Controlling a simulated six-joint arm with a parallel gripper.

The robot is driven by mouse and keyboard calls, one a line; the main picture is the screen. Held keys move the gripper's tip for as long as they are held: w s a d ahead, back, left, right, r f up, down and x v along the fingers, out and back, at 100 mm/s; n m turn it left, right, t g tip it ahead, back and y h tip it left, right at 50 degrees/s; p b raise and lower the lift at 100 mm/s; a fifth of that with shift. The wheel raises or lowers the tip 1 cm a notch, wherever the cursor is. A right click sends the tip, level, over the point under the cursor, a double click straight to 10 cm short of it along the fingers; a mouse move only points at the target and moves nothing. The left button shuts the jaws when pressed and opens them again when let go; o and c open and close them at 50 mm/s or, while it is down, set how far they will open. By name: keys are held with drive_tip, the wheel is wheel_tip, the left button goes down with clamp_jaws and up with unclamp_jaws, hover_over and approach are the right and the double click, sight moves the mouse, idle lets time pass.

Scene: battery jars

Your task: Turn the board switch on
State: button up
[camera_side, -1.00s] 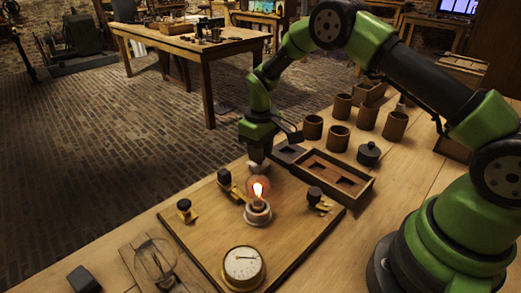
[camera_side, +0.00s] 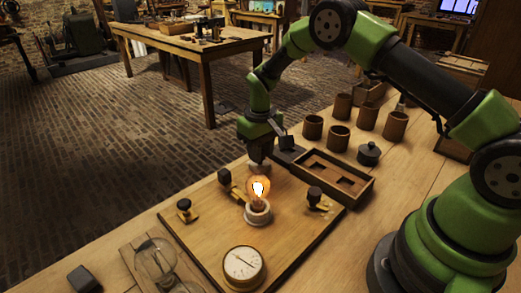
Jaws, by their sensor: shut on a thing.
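My gripper (camera_side: 258,160) points down at the back corner of the wooden board (camera_side: 215,232). Its jaws are shut at the board switch, which is largely hidden behind them, so the lever's exact position cannot be told. A bulb (camera_side: 258,190) in a pale socket stands upright on the board in front of my gripper and glows brightly. A round dial gauge (camera_side: 243,265) lies at the board's front, its needle slanting across the face.
Brass fittings with dark knobs (camera_side: 185,208) stand on the board, left and right of the bulb. A compartmented wooden tray (camera_side: 322,180), several brown jars (camera_side: 339,138) and a dark lidded pot (camera_side: 369,153) stand to the right. Glassware (camera_side: 157,258) lies at the front left.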

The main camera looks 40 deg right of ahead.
drive_tip(key=o, duration=0.9)
drive_tip(key=shift+o, duration=0.2)
drive_tip(key=shift+r, duration=0.1)
wheel_tip(320, 180, up, 9)
drive_tip(key=shift+r, duration=0.45)
